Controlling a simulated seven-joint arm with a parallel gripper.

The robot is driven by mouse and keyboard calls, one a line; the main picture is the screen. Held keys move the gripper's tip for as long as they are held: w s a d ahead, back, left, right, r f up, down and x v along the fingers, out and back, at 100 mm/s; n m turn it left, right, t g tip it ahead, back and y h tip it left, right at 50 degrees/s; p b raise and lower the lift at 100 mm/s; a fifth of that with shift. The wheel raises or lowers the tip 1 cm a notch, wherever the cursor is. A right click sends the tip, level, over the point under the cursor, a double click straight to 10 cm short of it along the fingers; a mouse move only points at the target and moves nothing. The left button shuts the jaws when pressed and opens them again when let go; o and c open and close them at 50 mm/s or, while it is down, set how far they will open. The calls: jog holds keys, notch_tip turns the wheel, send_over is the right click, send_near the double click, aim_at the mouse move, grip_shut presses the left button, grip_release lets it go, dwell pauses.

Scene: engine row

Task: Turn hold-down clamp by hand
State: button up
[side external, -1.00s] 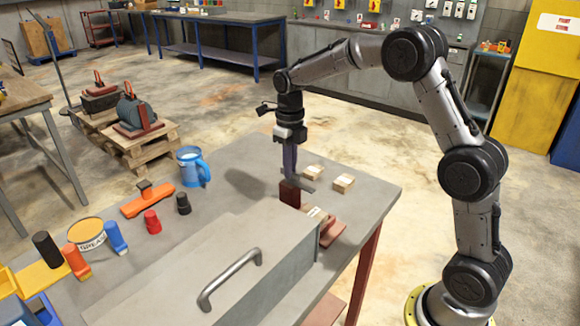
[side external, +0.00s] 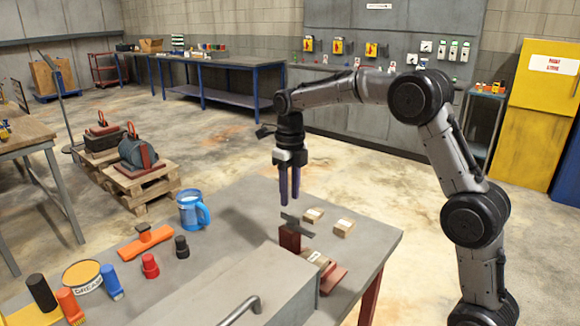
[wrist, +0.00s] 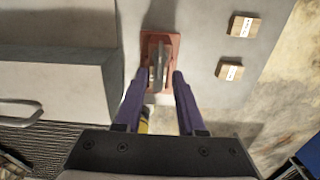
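The hold-down clamp is a dark red block (side external: 289,238) with a flat grey bar (side external: 297,223) across its top, standing on the grey bench behind the metal box. In the wrist view the grey bar (wrist: 158,62) lies roughly lengthwise over a red base (wrist: 174,45). My gripper (side external: 289,201) hangs pointing down above the clamp, with a gap between its fingertips and the bar. In the wrist view the two purple fingers of my gripper (wrist: 160,75) are apart, one on each side of the near end of the bar, and nothing is held.
Two small labelled wooden blocks (side external: 314,215) (side external: 344,228) lie right of the clamp. A large grey box (side external: 235,290) with a handle fills the front. A blue mug (side external: 190,210), an orange tool (side external: 147,242) and a grease tin (side external: 82,275) stand left. Bench around the clamp's left is clear.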

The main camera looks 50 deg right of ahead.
notch_tip(320, 180, up, 8)
jog(key=shift+r, duration=0.25)
dwell(0.4)
